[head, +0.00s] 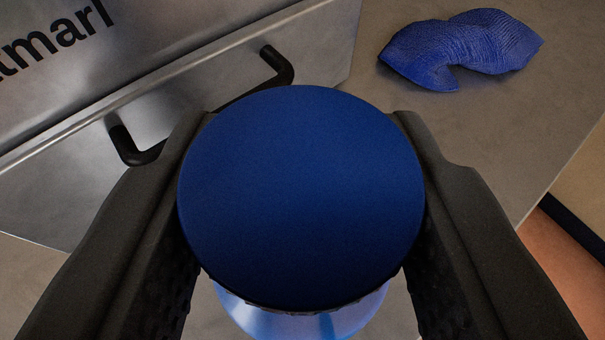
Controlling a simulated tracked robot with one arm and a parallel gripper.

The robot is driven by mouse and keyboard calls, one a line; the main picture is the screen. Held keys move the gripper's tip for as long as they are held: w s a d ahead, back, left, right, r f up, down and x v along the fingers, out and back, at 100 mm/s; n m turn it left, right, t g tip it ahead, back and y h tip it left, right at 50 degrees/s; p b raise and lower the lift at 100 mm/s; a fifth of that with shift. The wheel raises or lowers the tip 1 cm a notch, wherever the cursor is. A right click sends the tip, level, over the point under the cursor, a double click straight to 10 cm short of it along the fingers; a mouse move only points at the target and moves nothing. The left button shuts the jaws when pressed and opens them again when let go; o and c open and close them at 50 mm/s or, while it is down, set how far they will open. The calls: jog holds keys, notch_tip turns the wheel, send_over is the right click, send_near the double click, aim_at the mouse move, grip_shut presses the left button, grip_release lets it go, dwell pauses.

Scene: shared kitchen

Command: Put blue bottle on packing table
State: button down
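The blue bottle (300,195) is seen from above in the middle of the head view, with its round dark blue cap toward me. A lighter, shiny blue part of its body shows below the cap. The two dark fingers of my gripper (301,190) stand on either side of the cap and appear to touch it, closed on it. The bottle's base is hidden, so I cannot tell whether it rests on a surface. I cannot tell whether the grey surface in view is the packing table.
A metal box or appliance (200,65) with a black handle (275,70) and dark lettering stands at the upper left. A crumpled blue cloth (460,48) lies on the grey countertop (490,130) at the upper right. The countertop's edge runs along the right, with an orange-brown floor beyond.

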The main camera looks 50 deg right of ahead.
jog(key=c, duration=0.9)
grip_release()
jog(key=shift+o, duration=0.2)
jog(key=shift+r, duration=0.1)
jog(key=shift+s+a+r, duration=0.25)
jog(key=shift+a, duration=0.25)
jog(key=v, duration=1.1)
jog(key=shift+d, duration=0.15)
